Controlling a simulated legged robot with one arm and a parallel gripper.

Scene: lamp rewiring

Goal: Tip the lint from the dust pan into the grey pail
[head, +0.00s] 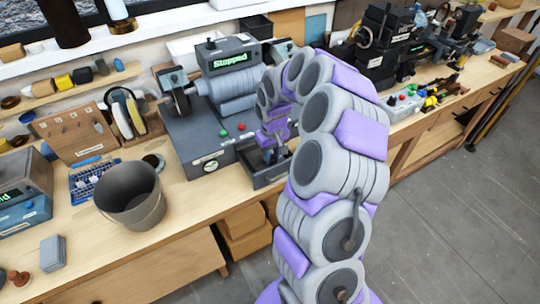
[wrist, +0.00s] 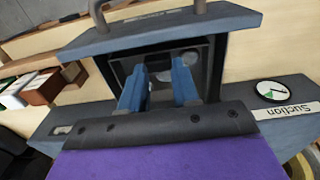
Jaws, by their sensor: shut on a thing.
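The grey pail (head: 130,205) stands upright on the bench, left of the grey machine, and its visible inside looks empty. The dust pan (head: 270,178) is a dark open tray projecting from the machine's front. In the wrist view, the pan's blue-grey front panel (wrist: 160,30) has a handle on it. My gripper (head: 275,155) reaches down into the pan. The exact contact is partly hidden. More pale lint shows beside the right finger.
The grey machine (head: 205,140) has a "Stopped" display (head: 230,58) and, in the wrist view, a gauge beside a "Suction" label (wrist: 290,111). A blue rack (head: 92,180) and a mug (head: 153,162) stand close to the pail. A grey block (head: 52,253) lies farther left. Bare bench lies between pail and pan.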

